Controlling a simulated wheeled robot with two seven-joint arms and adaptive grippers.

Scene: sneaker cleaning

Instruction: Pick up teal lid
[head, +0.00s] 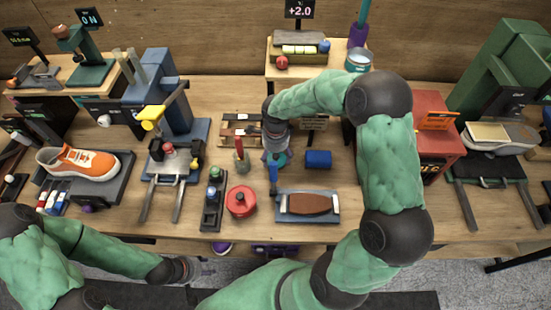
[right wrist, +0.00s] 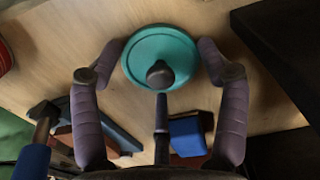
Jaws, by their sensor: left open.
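The teal lid (right wrist: 178,53) is round with a dark knob in the middle. It lies flat on the wooden table in the right wrist view. In the head view it is mostly hidden under my right gripper (head: 276,158). In the right wrist view the fingers of my right gripper (right wrist: 160,60) are spread on either side of the lid, close to its rim. The knob stands between them, not gripped. My left gripper (head: 190,269) is open and empty at the lower left, in front of the table edge, far from the lid.
A blue cylinder (head: 318,159) lies just right of the lid. A tray with a brown brush (head: 308,204) and a round red tin (head: 240,201) sit nearer the front edge. A red box (head: 435,130) stands to the right. An orange sneaker (head: 80,163) rests far left.

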